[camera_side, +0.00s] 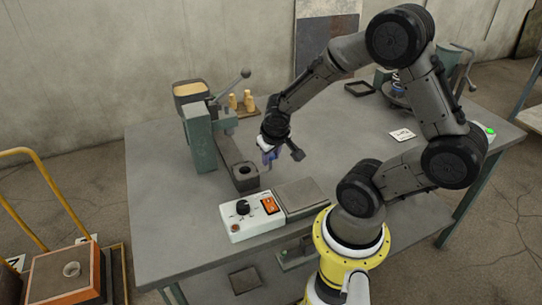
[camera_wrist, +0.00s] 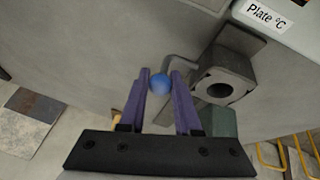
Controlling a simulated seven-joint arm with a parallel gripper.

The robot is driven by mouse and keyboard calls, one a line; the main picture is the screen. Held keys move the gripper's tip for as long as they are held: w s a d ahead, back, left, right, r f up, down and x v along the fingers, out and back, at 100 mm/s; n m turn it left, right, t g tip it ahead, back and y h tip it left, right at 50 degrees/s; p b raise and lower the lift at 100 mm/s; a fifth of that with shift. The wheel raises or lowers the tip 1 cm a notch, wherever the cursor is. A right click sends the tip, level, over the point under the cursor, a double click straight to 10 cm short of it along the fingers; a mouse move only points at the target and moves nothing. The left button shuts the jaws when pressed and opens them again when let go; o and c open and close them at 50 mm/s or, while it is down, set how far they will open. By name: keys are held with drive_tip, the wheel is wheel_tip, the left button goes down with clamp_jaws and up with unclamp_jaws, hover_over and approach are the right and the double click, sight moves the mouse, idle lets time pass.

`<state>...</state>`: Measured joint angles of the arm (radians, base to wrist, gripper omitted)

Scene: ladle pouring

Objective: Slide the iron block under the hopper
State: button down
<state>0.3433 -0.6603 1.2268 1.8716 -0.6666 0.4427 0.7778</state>
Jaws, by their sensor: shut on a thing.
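The iron block (camera_side: 245,179) is dark grey with a round hole in its top. It sits at the near end of a dark rail, in front of the hopper and not beneath it. The block also shows in the wrist view (camera_wrist: 224,82), with a bent rod leading to a blue ball knob (camera_wrist: 161,84). My gripper (camera_side: 268,158) is to the right of the block. Its purple fingers are shut on the blue knob. The hopper (camera_side: 190,91) is a dark box with tan contents, on top of a green press (camera_side: 198,138). The rail's underside is hidden.
A lever with a round knob (camera_side: 245,73) rises beside the hopper. A white control box (camera_side: 249,216) and a flat grey plate (camera_side: 302,197) lie close in front of the block. Tan pieces (camera_side: 243,101) stand behind. The table right of my gripper is mostly clear.

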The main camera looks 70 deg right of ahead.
drive_tip(key=shift+w, duration=0.1)
idle(0.5)
drive_tip(key=w+d, duration=0.6)
drive_tip(key=shift+w+d+r, duration=0.1)
drive_tip(key=shift+w+d, duration=0.15)
drive_tip(key=c, duration=0.6)
unclamp_jaws()
drive_tip(key=shift+s, duration=0.1)
drive_tip(key=v, duration=1.3)
drive_tip(key=shift+a+r, duration=0.25)
drive_tip(key=shift+r, duration=0.1)
